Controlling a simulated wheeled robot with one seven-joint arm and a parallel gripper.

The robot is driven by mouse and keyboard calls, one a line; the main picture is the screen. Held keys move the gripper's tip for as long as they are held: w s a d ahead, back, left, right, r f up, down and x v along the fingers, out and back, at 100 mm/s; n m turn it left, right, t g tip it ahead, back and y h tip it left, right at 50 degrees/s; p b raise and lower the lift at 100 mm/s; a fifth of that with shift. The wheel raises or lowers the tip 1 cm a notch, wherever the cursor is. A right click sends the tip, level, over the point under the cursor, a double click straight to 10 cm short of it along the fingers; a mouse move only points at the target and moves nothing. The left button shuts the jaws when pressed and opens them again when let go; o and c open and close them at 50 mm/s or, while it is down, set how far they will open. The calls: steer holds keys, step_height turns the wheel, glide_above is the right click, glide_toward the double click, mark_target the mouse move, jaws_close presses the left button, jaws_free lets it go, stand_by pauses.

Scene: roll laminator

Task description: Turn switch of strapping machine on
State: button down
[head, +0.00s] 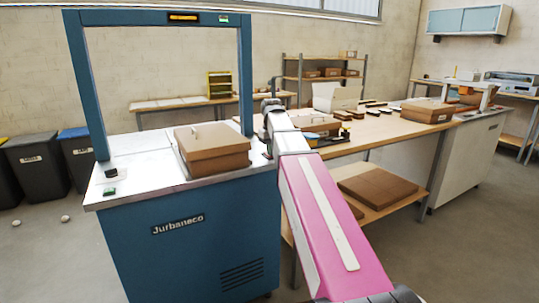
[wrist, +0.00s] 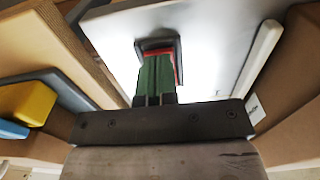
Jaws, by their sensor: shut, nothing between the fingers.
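The blue strapping machine (head: 200,240), with a tall blue arch and a pale metal top, stands at the left in the head view. My arm reaches over to its right end, beside the wooden table. In the wrist view my gripper (wrist: 157,62) is shut and empty, its green fingers together. They point at a small black-rimmed fitting with a red edge (wrist: 172,44) on the pale top, possibly the switch. The fingers cover most of it; I cannot tell whether they touch it or its position. In the head view my arm hides that spot.
A carton (head: 212,150) sits on the machine top, close to my gripper's right in the wrist view. The wooden table (head: 385,128) adjoins the machine and carries boxes and small items. A small black and green fitting (head: 109,182) is at the machine's front left corner.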

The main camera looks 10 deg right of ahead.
steer(key=shift+r, duration=3.5)
steer(key=shift+s, duration=0.1)
